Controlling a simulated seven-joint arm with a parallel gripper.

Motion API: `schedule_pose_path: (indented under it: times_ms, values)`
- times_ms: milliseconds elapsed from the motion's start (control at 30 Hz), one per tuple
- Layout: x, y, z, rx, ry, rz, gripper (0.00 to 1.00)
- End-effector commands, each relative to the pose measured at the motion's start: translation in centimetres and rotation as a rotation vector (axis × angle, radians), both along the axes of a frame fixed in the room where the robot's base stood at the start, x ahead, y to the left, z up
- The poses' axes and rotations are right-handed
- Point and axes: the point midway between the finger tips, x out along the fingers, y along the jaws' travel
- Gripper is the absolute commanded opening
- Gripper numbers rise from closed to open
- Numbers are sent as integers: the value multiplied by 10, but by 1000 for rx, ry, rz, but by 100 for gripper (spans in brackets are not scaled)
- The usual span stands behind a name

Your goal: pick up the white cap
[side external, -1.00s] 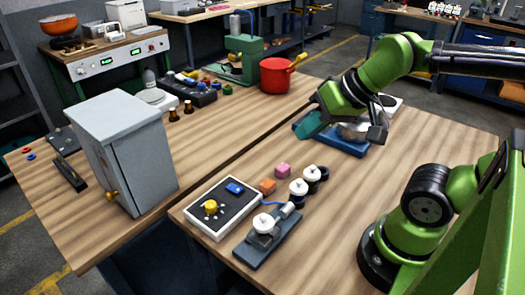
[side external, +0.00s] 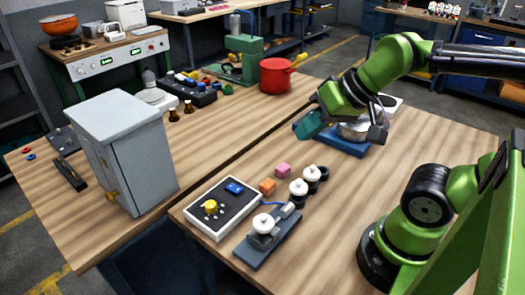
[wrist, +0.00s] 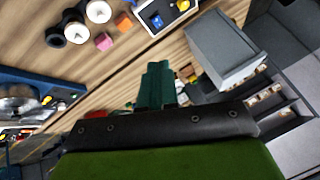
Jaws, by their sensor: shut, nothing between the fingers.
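Two white round caps sit on black round bodies on the near table, one at the front (side external: 298,187) and one behind it (side external: 312,172). A third white round piece (side external: 264,222) sits on a small grey fixture. I cannot tell which one is the task's white cap. In the wrist view, two white round tops (wrist: 76,33) (wrist: 98,11) show at the upper left. My gripper (side external: 309,126) is in the air behind the caps, near the blue tray, apart from them. Its teal fingers (wrist: 156,86) are together and empty.
A blue tray with a metal bowl (side external: 355,130) is beside my gripper. Orange (side external: 267,186) and pink (side external: 283,170) cubes and a control box (side external: 222,208) lie near the caps. A grey cabinet (side external: 125,150) and red pot (side external: 276,75) stand on the far table.

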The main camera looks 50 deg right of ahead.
Motion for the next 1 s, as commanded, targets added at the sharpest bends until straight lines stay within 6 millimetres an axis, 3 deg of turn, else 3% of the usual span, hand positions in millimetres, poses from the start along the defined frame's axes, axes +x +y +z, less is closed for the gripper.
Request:
schedule_pose_path:
  times_ms: [200,700,1000]
  values:
    - [0,0,0,0,0,0,2]
    - [0,0,0,0,0,0,77]
    - [0,3,-2,0,8,14,77]
